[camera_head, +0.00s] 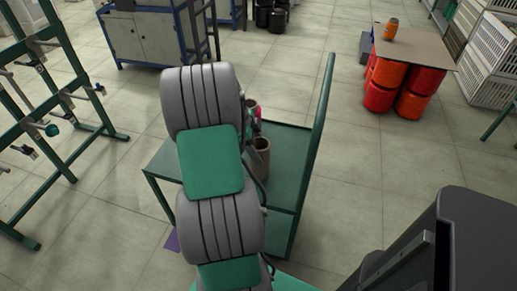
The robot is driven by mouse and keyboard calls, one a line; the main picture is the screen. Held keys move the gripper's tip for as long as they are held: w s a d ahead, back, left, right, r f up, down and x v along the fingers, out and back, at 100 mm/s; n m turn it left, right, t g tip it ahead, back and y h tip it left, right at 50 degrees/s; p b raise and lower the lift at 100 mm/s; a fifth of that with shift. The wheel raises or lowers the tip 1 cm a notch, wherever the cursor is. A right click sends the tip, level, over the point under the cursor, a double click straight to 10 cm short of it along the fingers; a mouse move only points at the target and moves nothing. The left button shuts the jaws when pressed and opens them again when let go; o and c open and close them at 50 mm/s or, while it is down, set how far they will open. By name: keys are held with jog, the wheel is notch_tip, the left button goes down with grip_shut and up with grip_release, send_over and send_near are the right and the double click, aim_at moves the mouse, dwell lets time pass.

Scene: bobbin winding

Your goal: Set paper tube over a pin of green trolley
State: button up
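The green trolley (290,150) stands in the middle of the picture, with a tall green end frame on its right side. A brown paper tube (261,157) stands upright over the trolley deck, just right of my arm. Its lower part is partly hidden, and I cannot tell whether it sits on a pin. Small brown and pink things (256,114) show behind the arm, too small to make out. My grey and green arm covers the left middle of the trolley. My gripper is hidden behind it, and no trolley pin shows clearly.
A green rack with arms (62,90) stands at the left. A workbench cabinet (140,40) is at the back left. Orange drums (385,80) under a board (425,47) and white crates (488,55) stand at the back right. The tiled floor right of the trolley is clear.

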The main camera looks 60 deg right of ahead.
jog(key=o, duration=0.3)
jog(key=p+v, duration=0.1)
jog(key=v, duration=0.6)
jog(key=shift+r, duration=0.35)
jog(key=shift+w, duration=0.15)
